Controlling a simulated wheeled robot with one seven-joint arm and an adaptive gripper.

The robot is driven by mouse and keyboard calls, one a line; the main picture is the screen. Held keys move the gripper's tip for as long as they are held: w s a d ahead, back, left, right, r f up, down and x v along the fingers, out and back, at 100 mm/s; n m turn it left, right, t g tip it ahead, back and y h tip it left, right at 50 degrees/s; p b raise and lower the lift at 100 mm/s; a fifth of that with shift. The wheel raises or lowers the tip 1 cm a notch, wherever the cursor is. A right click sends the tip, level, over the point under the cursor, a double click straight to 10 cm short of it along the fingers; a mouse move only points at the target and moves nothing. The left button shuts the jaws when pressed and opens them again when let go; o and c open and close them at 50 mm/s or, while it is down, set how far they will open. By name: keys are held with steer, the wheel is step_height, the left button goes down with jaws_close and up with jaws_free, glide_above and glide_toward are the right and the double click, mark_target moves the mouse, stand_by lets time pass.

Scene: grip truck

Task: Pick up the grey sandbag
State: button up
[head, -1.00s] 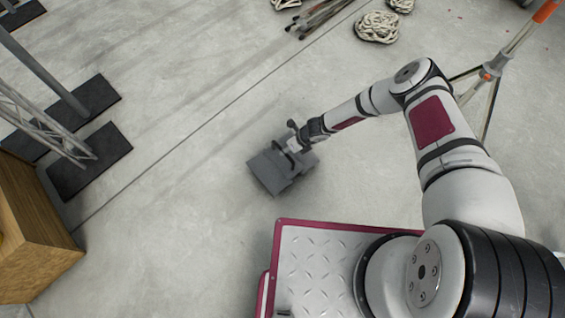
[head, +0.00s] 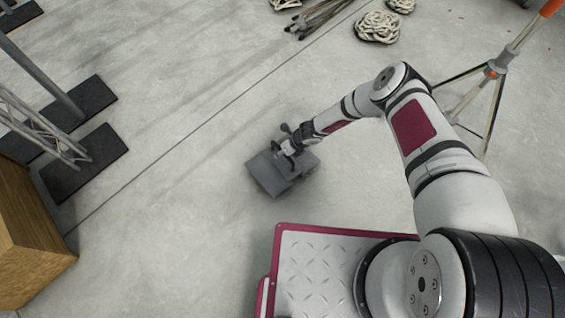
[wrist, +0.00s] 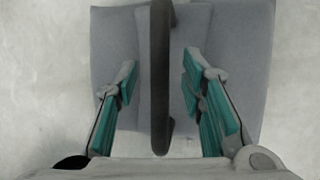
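The grey sandbag (head: 270,177) lies on the concrete floor in front of my base in the head view. In the wrist view its grey fabric (wrist: 240,60) fills the upper middle, with a dark strap handle (wrist: 160,75) running down the centre. My gripper (head: 288,147) is over the sandbag, at its handle. In the wrist view my gripper (wrist: 160,85) is open, with one teal-padded finger on each side of the handle. Gaps show between the handle and both fingers. How far the fingertips are above the fabric is hard to tell.
A wooden crate (head: 30,235) and dark base plates (head: 85,160) with metal stands are at the left. Coiled ropes (head: 377,27) and a bundle of poles (head: 325,15) lie at the top. A tripod stand (head: 490,75) is at the upper right. The floor around the sandbag is clear.

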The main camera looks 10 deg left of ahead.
steer(key=shift+f, duration=0.25)
stand_by(0.4)
jaws_close()
steer(key=shift+w+a+r, duration=0.1)
steer(key=shift+w+r, duration=0.05)
